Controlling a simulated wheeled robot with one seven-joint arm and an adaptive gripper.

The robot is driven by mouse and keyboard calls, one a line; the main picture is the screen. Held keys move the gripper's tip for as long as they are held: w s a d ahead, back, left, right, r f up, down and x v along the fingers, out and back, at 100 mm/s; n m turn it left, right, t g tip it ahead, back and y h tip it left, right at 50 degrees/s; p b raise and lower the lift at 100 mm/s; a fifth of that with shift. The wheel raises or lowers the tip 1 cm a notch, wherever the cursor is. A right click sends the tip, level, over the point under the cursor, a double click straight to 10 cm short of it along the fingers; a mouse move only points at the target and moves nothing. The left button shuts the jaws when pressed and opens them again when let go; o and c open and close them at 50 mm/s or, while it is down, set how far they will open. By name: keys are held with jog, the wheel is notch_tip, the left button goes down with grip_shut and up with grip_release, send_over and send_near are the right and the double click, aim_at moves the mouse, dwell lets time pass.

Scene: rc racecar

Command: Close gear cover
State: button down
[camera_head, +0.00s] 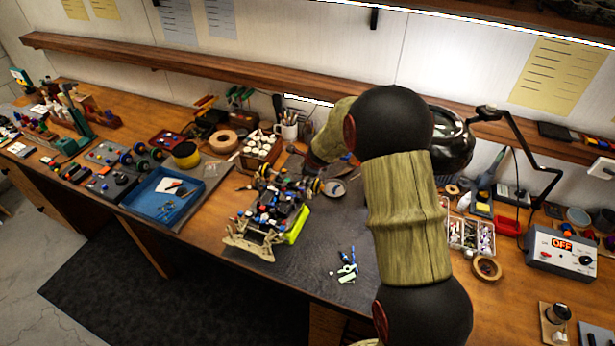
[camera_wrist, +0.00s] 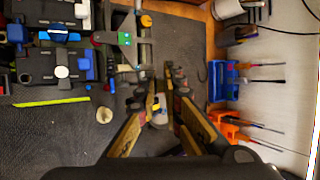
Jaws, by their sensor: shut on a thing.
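The RC car (camera_head: 268,212) stands on the dark mat in the middle of the bench. In the wrist view its dark chassis (camera_wrist: 60,65), with blue and white parts, fills the upper left. My gripper (camera_wrist: 160,97) is beside one end of the car. Its fingers are closed around a small pale piece with a yellow patch (camera_wrist: 157,110). I cannot tell whether this piece is the gear cover or whether it touches the car. In the head view my arm hides the fingertips. A yellow-green strip (camera_head: 297,226) runs along the car's side.
A blue tray (camera_head: 165,197) stands left of the car. Small loose parts (camera_head: 347,265) lie on the mat in front. A parts box (camera_head: 470,237) and a power supply (camera_head: 560,250) stand at the right. In the wrist view, blue and orange tool holders (camera_wrist: 222,85) stand near the wall.

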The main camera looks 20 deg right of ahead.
jog(key=f+t+h+b, duration=0.1)
jog(key=b, duration=0.6)
jog(key=s+a+f+n+t+h+b, duration=0.1)
jog(key=t+b, duration=0.1)
jog(key=b, duration=0.5)
jog(key=a+f+t+h+b, duration=0.1)
jog(key=b, duration=0.5)
jog(key=shift+s+f+n+t+h+b, duration=0.15)
jog(key=shift+s+n+t+h+b, duration=0.15)
jog(key=shift+s+t+b, duration=0.1)
jog(key=shift+b, duration=0.95)
jog(key=shift+t+h, duration=0.3)
jog(key=c, duration=2.2)
grip_release()
jog(key=shift+o, duration=0.4)
jog(key=shift+s, duration=0.1)
jog(key=v, duration=1.2)
jog(key=shift+o, duration=0.3)
